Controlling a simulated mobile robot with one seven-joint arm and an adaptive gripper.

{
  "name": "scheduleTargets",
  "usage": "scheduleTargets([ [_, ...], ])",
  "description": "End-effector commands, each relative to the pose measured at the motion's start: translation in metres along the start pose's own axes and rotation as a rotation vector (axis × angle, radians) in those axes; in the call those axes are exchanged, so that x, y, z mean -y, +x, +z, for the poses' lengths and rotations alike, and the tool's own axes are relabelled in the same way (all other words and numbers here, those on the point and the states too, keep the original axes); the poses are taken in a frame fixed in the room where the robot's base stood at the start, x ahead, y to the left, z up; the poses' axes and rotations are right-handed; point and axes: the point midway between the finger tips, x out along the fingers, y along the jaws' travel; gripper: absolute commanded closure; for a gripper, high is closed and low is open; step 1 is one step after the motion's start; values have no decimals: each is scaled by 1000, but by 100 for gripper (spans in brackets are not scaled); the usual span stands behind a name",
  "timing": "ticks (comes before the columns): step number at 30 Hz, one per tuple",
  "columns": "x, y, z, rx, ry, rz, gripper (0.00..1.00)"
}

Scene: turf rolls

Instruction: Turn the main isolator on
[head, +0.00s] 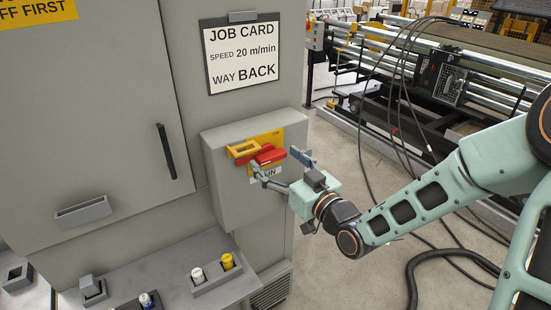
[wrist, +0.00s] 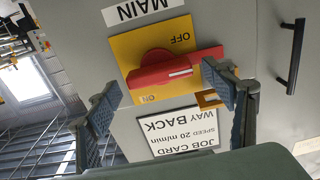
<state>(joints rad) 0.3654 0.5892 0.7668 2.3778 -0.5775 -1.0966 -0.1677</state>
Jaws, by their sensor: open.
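The main isolator is a red rotary handle (wrist: 155,72) on a yellow plate (wrist: 122,50), upside down in the wrist view, with OFF above the handle and ON below it. The handle lies roughly sideways, its lever pointing right there. In the head view the handle (head: 268,156) is on the front of a grey box (head: 224,190). My gripper (head: 280,163) is open in front of it; in the wrist view its fingers (wrist: 160,80) lie either side of the handle. The right finger overlaps the lever's end; I cannot tell if they touch.
A yellow bracket (head: 243,149) sits beside the handle. A job card (head: 243,55) hangs above the box. A black door handle (head: 166,151) is left. Cables and rollers stand right.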

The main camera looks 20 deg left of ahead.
Motion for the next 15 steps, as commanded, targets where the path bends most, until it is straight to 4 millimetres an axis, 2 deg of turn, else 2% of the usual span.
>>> scheduleTargets([
  [6, 0, 0, 0, 0, 0, 0, 27],
  [15, 0, 0, 0, 0, 0, 0, 60],
])
